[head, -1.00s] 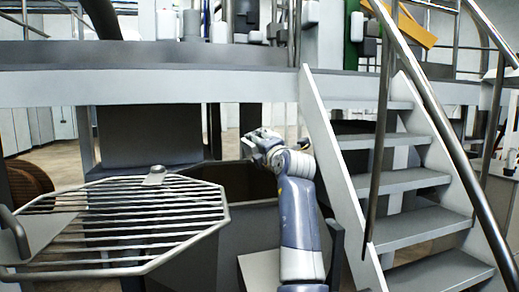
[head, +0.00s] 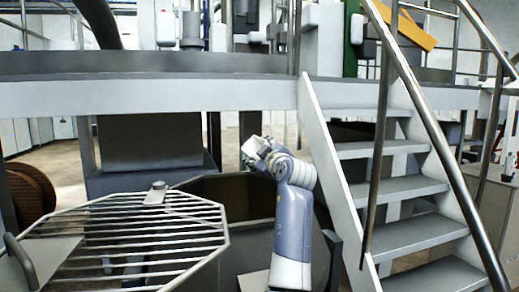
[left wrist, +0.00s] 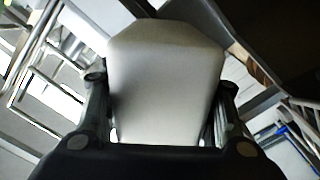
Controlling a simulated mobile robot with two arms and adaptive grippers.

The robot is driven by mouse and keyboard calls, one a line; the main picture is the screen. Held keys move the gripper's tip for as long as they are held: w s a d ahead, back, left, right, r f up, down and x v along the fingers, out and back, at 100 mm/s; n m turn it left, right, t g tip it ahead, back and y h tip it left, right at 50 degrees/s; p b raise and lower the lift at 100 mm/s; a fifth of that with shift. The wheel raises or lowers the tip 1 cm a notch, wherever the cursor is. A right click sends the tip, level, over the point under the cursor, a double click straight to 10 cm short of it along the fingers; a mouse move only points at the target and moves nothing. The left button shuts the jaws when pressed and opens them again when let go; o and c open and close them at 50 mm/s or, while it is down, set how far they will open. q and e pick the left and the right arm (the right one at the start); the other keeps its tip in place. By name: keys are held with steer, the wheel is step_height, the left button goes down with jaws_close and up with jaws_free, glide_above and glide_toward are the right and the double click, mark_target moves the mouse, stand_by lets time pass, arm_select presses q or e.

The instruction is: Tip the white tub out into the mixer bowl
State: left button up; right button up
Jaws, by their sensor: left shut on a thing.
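The white tub (left wrist: 165,80) fills the middle of the left wrist view, between the two fingers of my left gripper (left wrist: 160,115). The gripper is shut on it. In the head view my left gripper (head: 259,153) is small and partly hidden by its own wrist, and the tub (head: 250,147) shows only as a pale patch at its tip. The gripper appears above the far right rim of the dark, many-sided mixer bowl (head: 232,190). I cannot tell the tub's exact tilt or see its contents. My right gripper is not in view.
A barred grid guard (head: 130,235) covers the left front of the bowl. Metal stairs (head: 405,190) with a handrail (head: 440,140) stand close on the right. A grey platform beam (head: 150,97) crosses behind. A brown reel (head: 30,190) is at the far left.

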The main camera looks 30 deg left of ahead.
arm_select(q)
step_height(320, 180, up, 2)
steer(key=m+p, duration=0.2)
steer(key=p, duration=0.1)
steer(key=m+p, duration=0.2)
steer(key=p, duration=0.1)
steer(key=m+p, duration=0.2)
steer(key=m, duration=0.1)
steer(key=shift+w+d+r+p, duration=0.15)
steer(key=shift+r+p, duration=0.1)
steer(key=shift+p, duration=0.15)
steer(key=shift+m+p, duration=0.6)
steer(key=shift+p, duration=0.25)
steer(key=shift+f, duration=0.1)
steer(key=shift+f, duration=0.1)
